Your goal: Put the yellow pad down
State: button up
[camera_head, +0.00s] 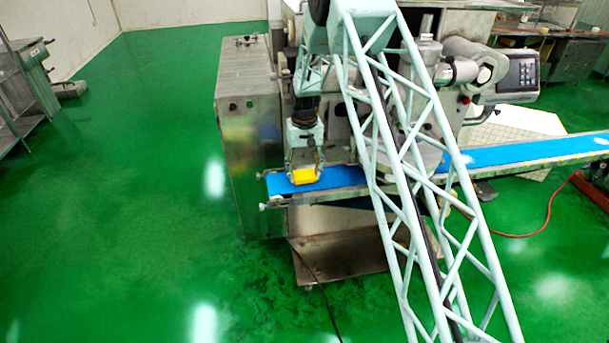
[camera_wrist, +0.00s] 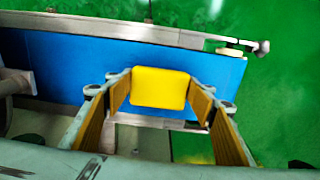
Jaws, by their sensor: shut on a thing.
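The yellow pad (camera_head: 304,176) is a small yellow block. It sits between the fingers of my gripper (camera_head: 304,171), at the left end of the blue conveyor belt (camera_head: 340,175). In the wrist view the yellow pad (camera_wrist: 159,88) is clasped between the two fingers of my gripper (camera_wrist: 160,92), and the blue belt (camera_wrist: 75,72) shows behind it. My gripper is shut on the pad. I cannot tell whether the pad touches the belt or is held slightly above it.
The steel encrusting machine (camera_head: 245,105) stands behind the belt. A metal rail with a knob (camera_wrist: 262,47) edges the belt's end in the wrist view. My lattice arm hides part of the belt in the head view. Open green floor (camera_head: 130,200) lies to the left.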

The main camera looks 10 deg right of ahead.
aim_at(304, 175)
jog(key=shift+f, duration=0.15)
jog(key=o, duration=0.8)
jog(key=shift+r, duration=3.9)
